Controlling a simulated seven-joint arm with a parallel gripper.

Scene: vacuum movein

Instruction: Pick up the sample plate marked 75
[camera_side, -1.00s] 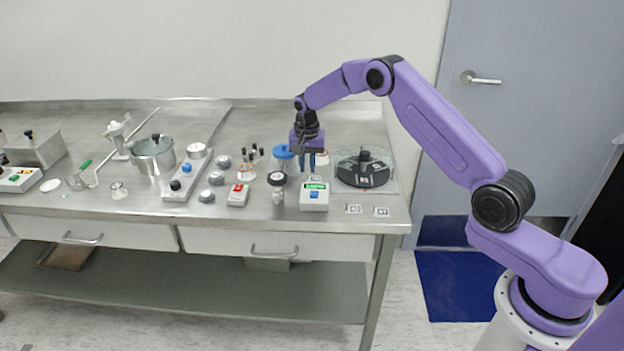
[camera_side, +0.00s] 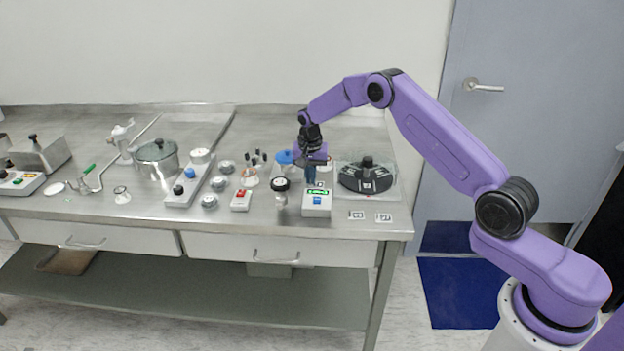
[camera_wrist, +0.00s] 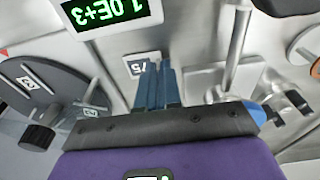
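The sample plate marked 75 is a small pale square tag; in the wrist view (camera_wrist: 142,63) its number shows upside down just beyond my fingertips. In the side view the small pale tag (camera_side: 319,184) lies on the bench behind the box with the green display. My gripper (camera_side: 310,180) points down over that spot, between the blue-lidded jar and the dark round chamber. In the wrist view its blue fingers (camera_wrist: 158,64) stand close together and overlap the plate's near right part. I cannot tell whether they touch or grip it.
The display box (camera_side: 316,204) stands close in front of my gripper. The dark round chamber (camera_side: 366,180) is to the right and the blue-lidded jar (camera_side: 284,158) to the left. Two marked plates (camera_side: 357,215) (camera_side: 383,218) lie near the bench's front right edge.

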